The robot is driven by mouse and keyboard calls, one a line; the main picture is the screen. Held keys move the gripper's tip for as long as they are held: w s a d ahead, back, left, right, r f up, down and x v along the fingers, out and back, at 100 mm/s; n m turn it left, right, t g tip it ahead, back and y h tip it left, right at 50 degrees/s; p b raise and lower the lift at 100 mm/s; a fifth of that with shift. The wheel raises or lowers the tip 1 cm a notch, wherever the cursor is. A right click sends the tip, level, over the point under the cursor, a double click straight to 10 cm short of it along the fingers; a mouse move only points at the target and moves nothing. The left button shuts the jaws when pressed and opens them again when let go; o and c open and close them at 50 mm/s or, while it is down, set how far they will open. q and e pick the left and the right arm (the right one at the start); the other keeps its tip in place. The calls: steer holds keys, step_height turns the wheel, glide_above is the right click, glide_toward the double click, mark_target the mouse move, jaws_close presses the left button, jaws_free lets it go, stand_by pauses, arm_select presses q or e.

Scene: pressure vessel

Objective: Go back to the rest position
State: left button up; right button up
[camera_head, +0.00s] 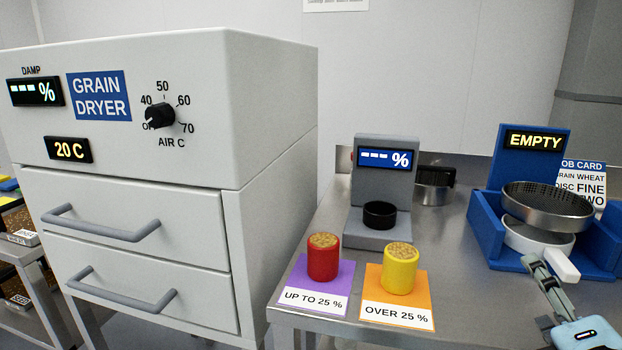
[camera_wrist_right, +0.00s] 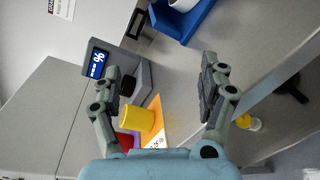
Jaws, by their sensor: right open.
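My right gripper (camera_head: 540,272) is at the lower right of the head view, in front of the blue stand. In the right wrist view my right gripper (camera_wrist_right: 167,85) has its two fingers spread wide with nothing between the tips. The yellow cup (camera_wrist_right: 138,118) shows beyond it, apart from the fingers. In the head view the yellow cup (camera_head: 400,269) of grain stands on the orange "OVER 25 %" card, and the red cup (camera_head: 323,259) stands on the purple "UP TO 25 %" card. My left gripper is not in view.
The grain dryer (camera_head: 270,110), drawers shut, fills the left. A grey meter (camera_head: 384,205) holds a black cup (camera_head: 380,215). The blue stand (camera_head: 510,263) reads EMPTY and holds a sieve (camera_head: 548,204) above a white handled pan (camera_head: 538,238). The bench middle (camera_head: 455,290) is clear.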

steer(key=s+d+f+m+g, duration=0.3)
steer(key=s+f+m+g, duration=0.4)
steer(key=m, duration=0.6)
steer(key=s+a+f+m+g+y, duration=0.35)
steer(key=s+a+m+g, duration=0.3)
steer(key=s, duration=0.55)
steer(key=s+d+f+b, duration=0.1)
steer(key=s+f, duration=0.1)
steer(key=f, duration=1.3)
steer(key=s+d+f+b, duration=0.1)
steer(key=f, duration=1.3)
steer(key=s+d+f+m+g+b, duration=0.1)
steer(key=s+f, duration=1.3)
steer(key=s, duration=0.2)
steer(key=shift+s+f, duration=0.25)
steer(key=shift+s, duration=0.15)
steer(key=shift+d+g+y, duration=0.1)
steer(key=shift+g+y, duration=0.15)
